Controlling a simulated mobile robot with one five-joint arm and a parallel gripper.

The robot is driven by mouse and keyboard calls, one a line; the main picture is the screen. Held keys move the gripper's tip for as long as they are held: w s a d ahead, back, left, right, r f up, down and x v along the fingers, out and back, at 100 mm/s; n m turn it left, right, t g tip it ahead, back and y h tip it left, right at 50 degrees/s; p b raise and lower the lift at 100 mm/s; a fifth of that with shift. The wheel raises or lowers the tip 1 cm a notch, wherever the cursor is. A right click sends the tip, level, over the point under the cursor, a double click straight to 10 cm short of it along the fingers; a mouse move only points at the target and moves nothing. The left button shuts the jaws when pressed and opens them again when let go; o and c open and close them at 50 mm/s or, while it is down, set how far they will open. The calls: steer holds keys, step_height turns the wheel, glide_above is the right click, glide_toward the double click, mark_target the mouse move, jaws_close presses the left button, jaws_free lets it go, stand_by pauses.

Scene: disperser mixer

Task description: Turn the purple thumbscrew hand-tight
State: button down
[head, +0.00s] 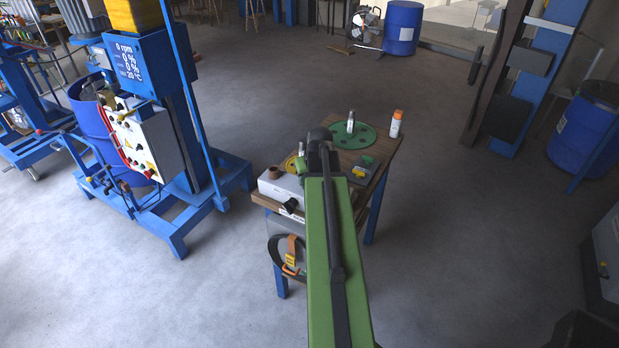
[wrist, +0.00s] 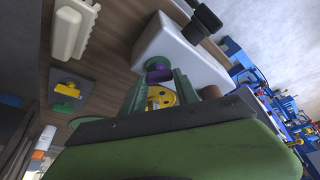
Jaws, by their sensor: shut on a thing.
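The purple thumbscrew (wrist: 158,70) sits at the face of a white box (wrist: 188,62) in the wrist view. My gripper (wrist: 161,76) has its two green fingers on either side of the thumbscrew, shut on it. The finger tips reach close to the white box. In the head view the white box (head: 283,190) stands at the left front of the small wooden table, and my green arm hides the thumbscrew and the gripper.
A black knob (wrist: 203,22) sticks out from the white box. The table (head: 384,152) also bears a green disc (head: 350,141), an orange-white bottle (head: 396,123) and a grey block (head: 362,170). The blue mixer (head: 165,120) stands to the left, with open floor between.

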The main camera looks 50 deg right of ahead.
steer(key=shift+m, duration=0.5)
steer(key=c, duration=0.9)
jaws_free()
steer(key=p+v, duration=1.6)
steer(key=v, duration=0.1)
steer(key=shift+w+a+r, duration=0.15)
steer(key=shift+a+r, duration=0.1)
